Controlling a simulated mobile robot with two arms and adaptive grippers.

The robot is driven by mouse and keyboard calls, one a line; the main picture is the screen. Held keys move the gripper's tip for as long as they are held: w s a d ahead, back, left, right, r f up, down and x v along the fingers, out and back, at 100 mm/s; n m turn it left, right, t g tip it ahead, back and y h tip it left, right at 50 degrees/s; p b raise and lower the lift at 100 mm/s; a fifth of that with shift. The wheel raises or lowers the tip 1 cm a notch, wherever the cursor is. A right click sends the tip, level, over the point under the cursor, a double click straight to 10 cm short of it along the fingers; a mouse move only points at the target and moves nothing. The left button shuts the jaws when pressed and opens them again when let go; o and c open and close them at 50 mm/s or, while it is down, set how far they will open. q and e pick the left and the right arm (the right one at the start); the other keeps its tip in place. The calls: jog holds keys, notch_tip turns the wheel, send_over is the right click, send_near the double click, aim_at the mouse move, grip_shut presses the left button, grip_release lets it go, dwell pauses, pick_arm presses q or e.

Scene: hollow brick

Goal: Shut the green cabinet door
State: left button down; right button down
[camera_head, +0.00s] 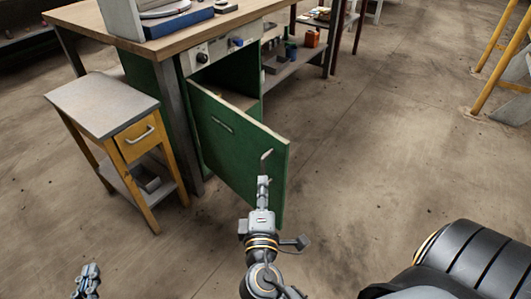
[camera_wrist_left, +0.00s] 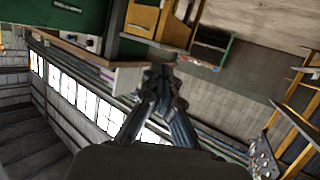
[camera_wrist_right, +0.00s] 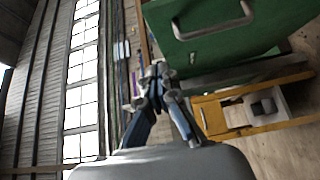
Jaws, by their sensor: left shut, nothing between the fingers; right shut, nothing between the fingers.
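The green cabinet door (camera_head: 235,140) stands open under the workbench, swung out towards me, its free edge at the right. Its pale handle (camera_head: 266,156) is near that edge. In the right wrist view the door (camera_wrist_right: 235,40) and handle (camera_wrist_right: 212,28) fill the upper right. My right gripper (camera_head: 263,183) is shut and empty, in front of the door's lower right part in the head view; I cannot tell whether it touches. In the right wrist view its fingertips (camera_wrist_right: 154,78) lie left of the door. My left gripper (camera_head: 88,272) is shut and empty at the lower left, away from the door.
The wooden-topped workbench (camera_head: 165,40) stands above the cabinet. A small yellow side table (camera_head: 100,105) with a drawer stands left of the door. A shelf (camera_head: 290,65) with small items is behind right. The concrete floor (camera_head: 380,130) to the right is clear.

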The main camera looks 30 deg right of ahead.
send_near(274, 141)
jog(key=w, duration=0.4)
jog(key=shift+a, duration=0.35)
pick_arm(q)
jog(key=shift+w+d+r+t+h+b, duration=0.2)
jog(key=shift+r+t, duration=0.2)
jog(key=shift+r, duration=0.2)
jog(key=shift+w+d+r+t+h+b, duration=0.1)
jog(key=shift+w+d+r+t, duration=0.1)
jog(key=shift+r+t, duration=0.3)
pick_arm(e)
jog(key=shift+w+d, duration=0.2)
jog(key=shift+d, duration=0.75)
jog(key=shift+w+d, duration=0.25)
jog(key=shift+d, duration=0.75)
pick_arm(q)
jog(key=shift+r, duration=0.1)
